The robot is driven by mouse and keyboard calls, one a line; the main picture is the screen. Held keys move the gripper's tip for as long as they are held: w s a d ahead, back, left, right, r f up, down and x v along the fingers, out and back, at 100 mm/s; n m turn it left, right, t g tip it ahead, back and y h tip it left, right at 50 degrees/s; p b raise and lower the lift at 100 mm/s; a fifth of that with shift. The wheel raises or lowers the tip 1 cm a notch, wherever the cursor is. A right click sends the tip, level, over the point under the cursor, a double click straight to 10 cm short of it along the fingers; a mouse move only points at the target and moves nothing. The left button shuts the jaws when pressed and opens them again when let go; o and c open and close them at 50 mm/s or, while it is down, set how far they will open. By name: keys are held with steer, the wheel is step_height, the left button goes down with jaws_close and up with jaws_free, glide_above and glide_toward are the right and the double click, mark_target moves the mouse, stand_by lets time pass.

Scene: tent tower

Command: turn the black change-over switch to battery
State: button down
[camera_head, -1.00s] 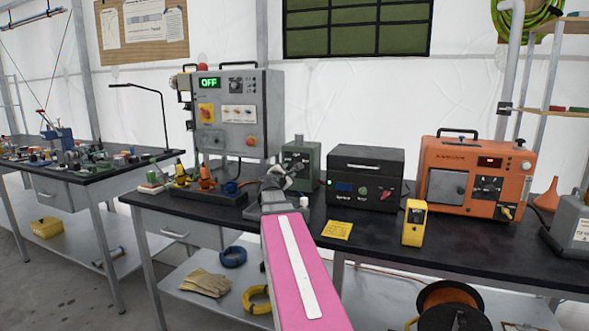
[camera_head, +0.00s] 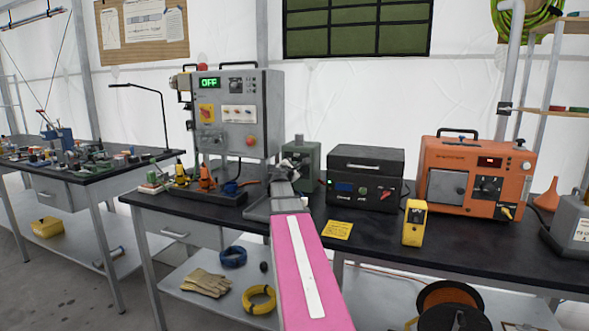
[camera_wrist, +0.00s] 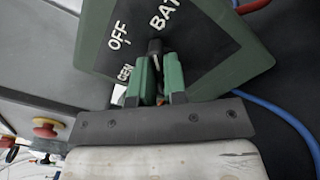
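The change-over switch is on a green box (camera_head: 314,165) at the back of the black bench, left of a black unit. In the wrist view its black face plate (camera_wrist: 205,62) carries the white words OFF, BAT and GEN. The black handle (camera_wrist: 155,46) stands at the fingertips, on the side of OFF and BAT; its exact pointing is hard to tell. My gripper (camera_wrist: 161,72) has green-padded fingers, a narrow gap apart, at the handle. I cannot tell whether they press on it. In the head view my gripper (camera_head: 288,166) is at the box's front left.
A grey panel (camera_head: 262,98) with an OFF display and red button stands to the left. A black unit (camera_head: 365,165) and an orange machine (camera_head: 460,180) stand to the right. A yellow meter (camera_head: 414,222) stands near the front edge. Blue cable (camera_wrist: 285,118) runs beside the box.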

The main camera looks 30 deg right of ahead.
steer(key=shift+m, duration=1.5)
steer(key=c, duration=1.2)
jaws_free()
steer(key=shift+o, duration=0.2)
steer(key=v, duration=1)
steer(key=shift+s+a, duration=0.3)
